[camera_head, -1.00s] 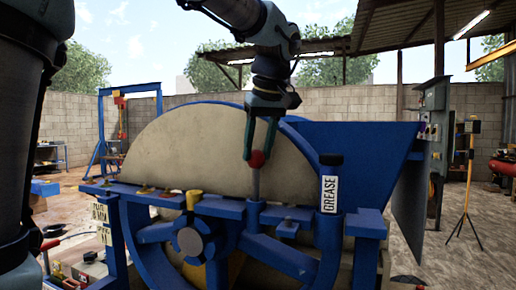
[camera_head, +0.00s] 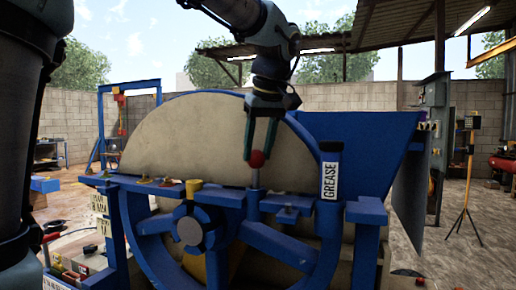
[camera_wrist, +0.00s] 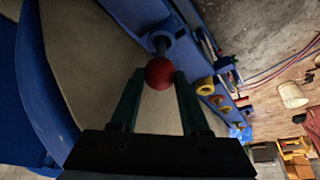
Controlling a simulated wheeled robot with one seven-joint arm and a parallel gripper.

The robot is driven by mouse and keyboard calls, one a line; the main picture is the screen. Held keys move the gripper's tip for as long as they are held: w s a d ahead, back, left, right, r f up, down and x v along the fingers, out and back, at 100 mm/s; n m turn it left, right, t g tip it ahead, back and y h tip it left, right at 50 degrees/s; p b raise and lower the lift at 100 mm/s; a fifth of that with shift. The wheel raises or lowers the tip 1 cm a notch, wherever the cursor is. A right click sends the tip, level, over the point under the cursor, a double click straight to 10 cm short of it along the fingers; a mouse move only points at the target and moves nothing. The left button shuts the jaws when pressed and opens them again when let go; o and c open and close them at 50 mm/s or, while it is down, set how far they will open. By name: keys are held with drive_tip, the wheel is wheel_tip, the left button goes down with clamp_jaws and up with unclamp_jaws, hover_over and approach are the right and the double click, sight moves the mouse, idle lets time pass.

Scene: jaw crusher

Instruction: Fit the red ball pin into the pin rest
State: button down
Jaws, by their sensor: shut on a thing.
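The red ball pin (camera_head: 257,159) is upright, its round red head at the top and its grey shank pointing down. My gripper (camera_head: 260,150) is shut on the red ball from above, with one green finger on each side. The lower end of the shank is hidden in or behind a blue post (camera_head: 253,204), which looks like the pin rest, on the blue shelf. In the wrist view the red ball (camera_wrist: 159,73) sits between the fingertips, and its shank runs to the blue rail. How deep the shank sits I cannot tell.
A blue post marked GREASE (camera_head: 330,180) stands right of the pin. A yellow-capped post (camera_head: 193,188) stands left. The big grey flywheel disc (camera_head: 190,140) rises behind, and a blue hopper (camera_head: 365,150) is at the right. Small coloured parts lie along the shelf.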

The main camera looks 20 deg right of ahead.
sight(260, 159)
drive_tip(key=shift+f+b, duration=1.5)
drive_tip(key=shift+f, duration=0.6)
drive_tip(key=shift+c, duration=1.5)
unclamp_jaws()
drive_tip(key=shift+r, duration=0.1)
drive_tip(key=v, duration=1)
drive_tip(key=shift+s+r, duration=0.1)
drive_tip(key=shift+r, duration=0.25)
drive_tip(key=shift+s, duration=0.1)
